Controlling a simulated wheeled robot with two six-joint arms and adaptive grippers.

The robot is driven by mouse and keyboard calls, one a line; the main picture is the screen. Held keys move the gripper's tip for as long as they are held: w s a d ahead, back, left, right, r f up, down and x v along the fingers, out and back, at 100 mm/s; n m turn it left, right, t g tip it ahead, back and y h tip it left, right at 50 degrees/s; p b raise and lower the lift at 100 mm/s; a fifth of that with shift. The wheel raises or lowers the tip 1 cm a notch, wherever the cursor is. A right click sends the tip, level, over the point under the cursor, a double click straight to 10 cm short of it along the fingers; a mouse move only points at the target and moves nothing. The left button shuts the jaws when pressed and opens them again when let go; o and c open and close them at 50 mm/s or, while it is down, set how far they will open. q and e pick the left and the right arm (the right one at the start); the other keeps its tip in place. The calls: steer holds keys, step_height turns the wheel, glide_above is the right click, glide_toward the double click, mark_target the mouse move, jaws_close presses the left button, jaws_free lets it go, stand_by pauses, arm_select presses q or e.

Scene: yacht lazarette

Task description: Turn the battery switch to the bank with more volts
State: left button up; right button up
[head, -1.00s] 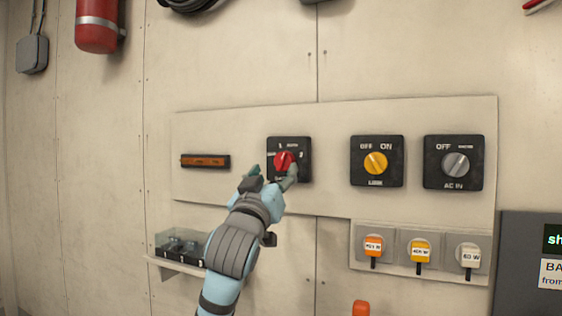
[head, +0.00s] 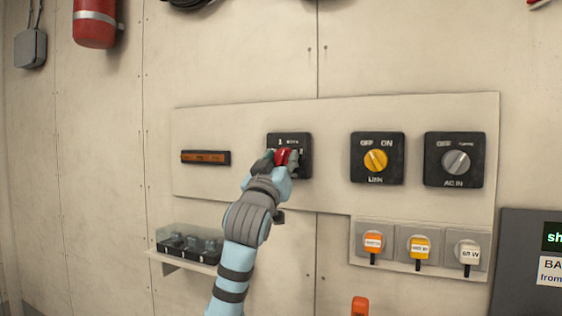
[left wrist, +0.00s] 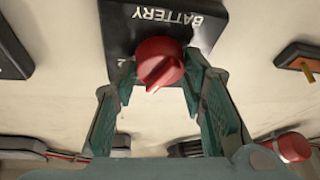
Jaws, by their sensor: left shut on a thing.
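The battery switch (head: 305,140) is a black square plate with a round red knob (head: 283,156), on the pale panel left of centre. In the left wrist view its plate (left wrist: 205,32) reads BATTERY upside down, and the red knob (left wrist: 160,62) has a pointed ridge facing the bottom of the picture. My left gripper (head: 280,160) is shut on the red knob, with one green finger on each side of it. The fingers hide the lower part of the switch in the head view. A small meter with an orange display (head: 205,158) is to the left; its reading is too small to make out. My right gripper is out of view.
A yellow-knob LINK switch (head: 376,160) and a grey-knob AC IN switch (head: 456,161) are to the right. Below them are tagged plugs (head: 420,247). A dark sign board (head: 520,262) stands at far right.

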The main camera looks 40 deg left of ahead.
arm_select(q)
steer(key=m+h+p, duration=0.1)
steer(key=m, duration=0.2)
steer(key=m+t+h+p, duration=0.1)
steer(key=m+p, duration=0.1)
steer(key=m, duration=0.1)
steer(key=shift+a+r+h, duration=0.15)
steer(key=shift+h, duration=0.25)
steer(key=m+h+p, duration=0.1)
steer(key=m+p, duration=0.1)
steer(key=m+h+p, duration=0.2)
steer(key=m, duration=0.1)
steer(key=shift+m+t+p, duration=0.3)
steer(key=shift+t+p, duration=0.05)
steer(key=shift+t, duration=0.05)
steer(key=shift+s+m+h+p, duration=0.1)
steer(key=shift+m+h+p, duration=0.55)
steer(key=shift+m, duration=0.35)
steer(key=o, duration=1.1)
steer(key=shift+a, duration=0.1)
